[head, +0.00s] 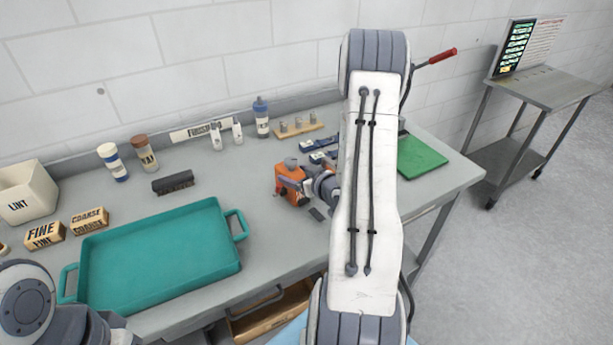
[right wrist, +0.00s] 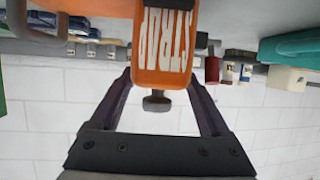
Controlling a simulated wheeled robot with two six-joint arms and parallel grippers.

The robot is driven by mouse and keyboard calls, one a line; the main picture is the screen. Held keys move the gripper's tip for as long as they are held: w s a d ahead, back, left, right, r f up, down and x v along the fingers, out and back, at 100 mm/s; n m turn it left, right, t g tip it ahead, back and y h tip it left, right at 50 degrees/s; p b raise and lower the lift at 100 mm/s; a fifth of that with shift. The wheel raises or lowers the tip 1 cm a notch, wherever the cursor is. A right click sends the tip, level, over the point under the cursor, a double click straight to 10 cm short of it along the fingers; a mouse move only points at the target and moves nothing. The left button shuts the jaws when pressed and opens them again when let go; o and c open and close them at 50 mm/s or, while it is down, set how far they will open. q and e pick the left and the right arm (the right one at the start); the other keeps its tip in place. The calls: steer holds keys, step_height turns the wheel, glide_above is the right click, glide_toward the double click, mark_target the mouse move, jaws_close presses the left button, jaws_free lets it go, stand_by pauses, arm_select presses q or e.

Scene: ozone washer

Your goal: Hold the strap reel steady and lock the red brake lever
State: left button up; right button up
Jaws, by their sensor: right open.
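My left gripper is not in view.
A teal tray (head: 93,262) fills the bench's left front. A black brush (head: 173,183), labelled bottles (head: 113,161) and wooden blocks (head: 89,222) stand behind and beside it. A green mat (head: 421,156) lies right of my arm. A drawer (head: 272,314) below is partly open.

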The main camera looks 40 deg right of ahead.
steer(key=shift+p+x, duration=0.3)
steer(key=shift+x, duration=1.9)
